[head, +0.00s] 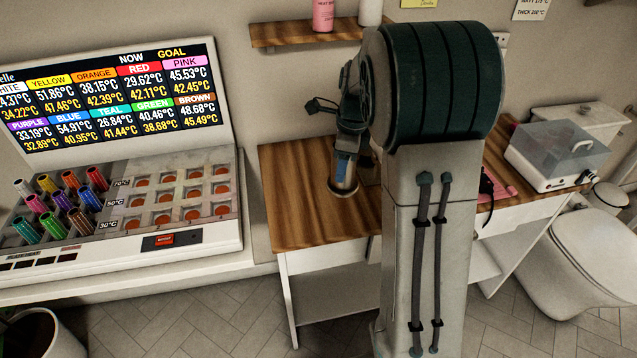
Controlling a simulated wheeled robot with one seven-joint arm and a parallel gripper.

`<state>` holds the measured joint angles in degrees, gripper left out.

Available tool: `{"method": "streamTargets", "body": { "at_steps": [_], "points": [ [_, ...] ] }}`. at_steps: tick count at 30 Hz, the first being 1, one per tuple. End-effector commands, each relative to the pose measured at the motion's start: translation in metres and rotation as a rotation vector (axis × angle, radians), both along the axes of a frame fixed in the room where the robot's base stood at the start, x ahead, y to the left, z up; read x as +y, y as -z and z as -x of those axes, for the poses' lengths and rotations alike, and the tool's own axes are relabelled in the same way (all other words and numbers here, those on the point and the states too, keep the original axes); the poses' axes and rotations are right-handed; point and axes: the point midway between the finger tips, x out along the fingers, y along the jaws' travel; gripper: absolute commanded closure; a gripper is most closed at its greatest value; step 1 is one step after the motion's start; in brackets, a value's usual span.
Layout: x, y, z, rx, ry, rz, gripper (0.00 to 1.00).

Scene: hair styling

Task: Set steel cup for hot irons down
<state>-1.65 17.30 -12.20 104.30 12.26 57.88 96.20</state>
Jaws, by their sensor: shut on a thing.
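The steel cup (344,176) is a small shiny metal cylinder at the left part of the wooden tabletop (300,205). My gripper (349,156) is at the cup from above and shut on it. The fingers are small and dark here, and my own column hides part of the space to their right. The cup looks upright. Its base is at or just above the wood; I cannot tell whether it touches.
A heater with colored rollers (62,205) and a temperature screen (115,95) stands left. A shelf (300,33) with bottles hangs above. A clear-lidded box (556,155) stands right, near a toilet (590,245). The tabletop left of the cup is clear.

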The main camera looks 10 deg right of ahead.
Motion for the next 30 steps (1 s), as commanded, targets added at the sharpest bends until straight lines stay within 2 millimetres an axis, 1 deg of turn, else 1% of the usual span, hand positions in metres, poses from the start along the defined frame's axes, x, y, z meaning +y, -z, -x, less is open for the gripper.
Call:
{"method": "streamTargets", "body": {
  "at_steps": [1,3,6,10,14,16,21,23,30],
  "points": [
    [0.009,0.007,-0.008,0.001,-0.004,0.001,0.89],
    [0.021,0.015,-0.017,0.002,-0.005,0.0,0.89],
    [0.034,0.026,-0.029,0.001,-0.003,0.001,0.89],
    [0.045,0.034,-0.038,-0.002,-0.002,0.0,0.89],
    [0.048,0.039,-0.041,-0.001,-0.001,0.0,0.89],
    [0.048,0.045,-0.04,0.001,0.0,0.0,0.89],
    [0.048,0.07,-0.04,0.002,0.0,-0.001,0.89],
    [0.048,0.075,-0.04,0.0,-0.001,-0.001,0.89],
    [0.048,0.077,-0.041,-0.003,-0.002,0.0,0.89]
  ]
}}
